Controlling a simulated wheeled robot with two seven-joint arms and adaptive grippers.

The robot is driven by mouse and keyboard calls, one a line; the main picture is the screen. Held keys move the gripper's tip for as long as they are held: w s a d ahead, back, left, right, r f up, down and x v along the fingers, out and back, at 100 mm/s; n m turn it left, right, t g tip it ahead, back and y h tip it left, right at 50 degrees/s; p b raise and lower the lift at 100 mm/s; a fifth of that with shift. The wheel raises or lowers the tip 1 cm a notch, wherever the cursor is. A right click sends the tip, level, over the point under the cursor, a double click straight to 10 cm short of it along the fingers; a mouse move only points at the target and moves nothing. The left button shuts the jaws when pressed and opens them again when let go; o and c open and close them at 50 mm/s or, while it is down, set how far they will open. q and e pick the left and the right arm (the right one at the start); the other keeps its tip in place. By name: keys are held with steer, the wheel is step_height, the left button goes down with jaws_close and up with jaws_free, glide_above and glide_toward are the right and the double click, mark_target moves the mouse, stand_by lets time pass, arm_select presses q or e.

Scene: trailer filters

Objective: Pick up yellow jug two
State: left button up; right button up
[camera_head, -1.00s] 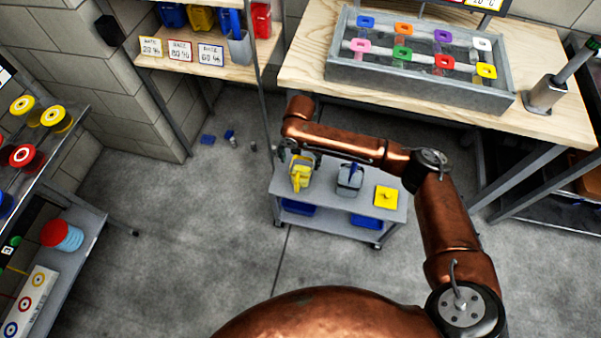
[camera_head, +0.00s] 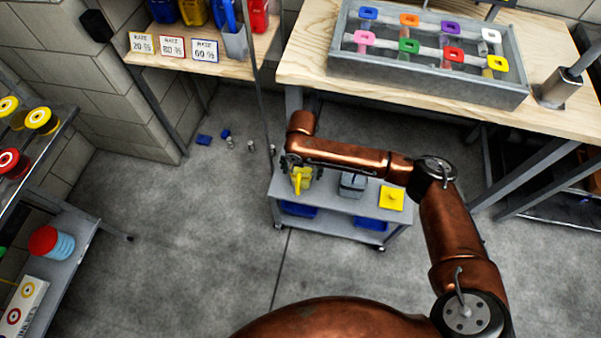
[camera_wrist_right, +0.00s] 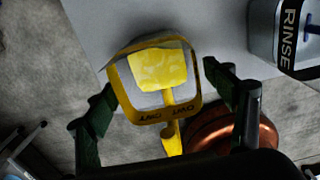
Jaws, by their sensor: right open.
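A yellow jug (camera_head: 302,181) stands at the left end of the small grey cart (camera_head: 345,204). In the right wrist view the yellow jug (camera_wrist_right: 174,138) is seen from above, with yellow contents, a yellow rim and a handle toward the camera. My right gripper (camera_head: 292,163) is over the jug, partly hidden by my arm. In the right wrist view my right gripper (camera_wrist_right: 160,80) is open, with one dark finger on each side of the jug. Gaps show between the fingers and the jug. My left gripper is not in view.
A grey container (camera_head: 352,185) marked RINSE (camera_wrist_right: 290,25) and a yellow square piece (camera_head: 391,198) stand on the same cart. More jugs, one yellow (camera_head: 195,12), are on the back shelf. The workbench (camera_head: 310,70) is behind the cart. Floor before the cart is clear.

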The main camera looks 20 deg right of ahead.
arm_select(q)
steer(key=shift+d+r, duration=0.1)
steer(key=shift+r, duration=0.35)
arm_select(e)
steer(key=shift+f, duration=0.2)
steer(key=shift+c, duration=0.5)
steer(key=c, duration=1.4)
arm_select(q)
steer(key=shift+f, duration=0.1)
arm_select(e)
steer(key=shift+r, duration=0.1)
